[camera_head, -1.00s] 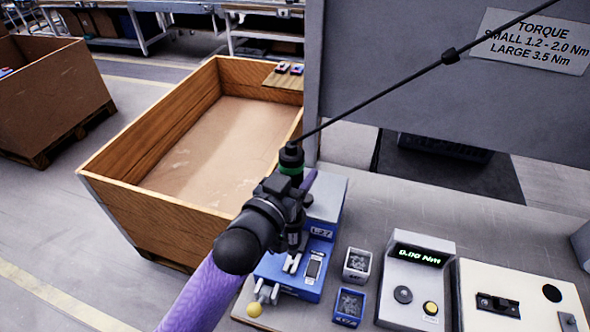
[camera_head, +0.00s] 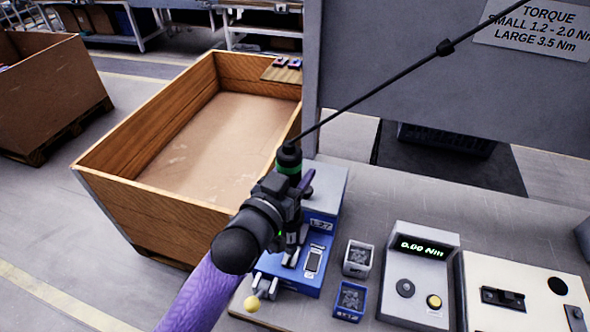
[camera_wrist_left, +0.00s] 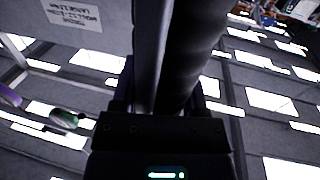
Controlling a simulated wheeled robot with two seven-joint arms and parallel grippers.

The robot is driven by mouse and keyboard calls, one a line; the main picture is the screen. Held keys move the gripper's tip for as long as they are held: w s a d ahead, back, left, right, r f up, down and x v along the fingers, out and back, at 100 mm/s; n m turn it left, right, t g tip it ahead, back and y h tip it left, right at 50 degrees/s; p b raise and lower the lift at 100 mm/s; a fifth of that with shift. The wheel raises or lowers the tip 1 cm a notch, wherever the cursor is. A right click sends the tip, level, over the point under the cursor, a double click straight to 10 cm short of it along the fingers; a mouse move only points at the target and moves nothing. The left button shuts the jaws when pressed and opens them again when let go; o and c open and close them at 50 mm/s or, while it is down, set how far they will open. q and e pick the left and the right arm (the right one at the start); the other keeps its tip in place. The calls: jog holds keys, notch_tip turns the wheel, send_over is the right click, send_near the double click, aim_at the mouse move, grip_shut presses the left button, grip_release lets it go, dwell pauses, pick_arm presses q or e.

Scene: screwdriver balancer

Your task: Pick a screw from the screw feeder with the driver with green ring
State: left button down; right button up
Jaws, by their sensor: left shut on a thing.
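The black driver with the green ring (camera_head: 289,169) stands roughly upright, with a black cable running from its top to the upper right. My left gripper (camera_head: 293,190) is shut on it. In the left wrist view the driver body (camera_wrist_left: 192,60) is a large dark cylinder. The screw feeder (camera_head: 312,266) is a blue box with a grey rear part, below and behind my gripper. My right gripper is not in view.
Two small screw bins, one grey (camera_head: 357,259) and one blue (camera_head: 349,301), stand right of the feeder. A torque meter (camera_head: 418,282) and a cream panel (camera_head: 525,297) stand farther right. A grey board (camera_head: 440,90) rises behind. A large wooden crate (camera_head: 135,219) stands left.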

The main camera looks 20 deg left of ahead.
pick_arm(q)
jog(key=shift+f, duration=0.45)
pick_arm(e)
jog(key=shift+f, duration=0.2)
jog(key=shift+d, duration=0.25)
pick_arm(q)
jog(key=shift+f, duration=0.1)
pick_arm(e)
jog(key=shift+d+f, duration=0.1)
pick_arm(q)
jog(key=shift+f+b, duration=0.5)
jog(key=shift+b, duration=0.05)
jog(key=shift+f, duration=0.2)
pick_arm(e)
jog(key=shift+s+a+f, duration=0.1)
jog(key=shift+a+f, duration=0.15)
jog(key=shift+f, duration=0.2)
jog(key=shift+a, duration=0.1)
pick_arm(q)
jog(key=shift+f, duration=0.25)
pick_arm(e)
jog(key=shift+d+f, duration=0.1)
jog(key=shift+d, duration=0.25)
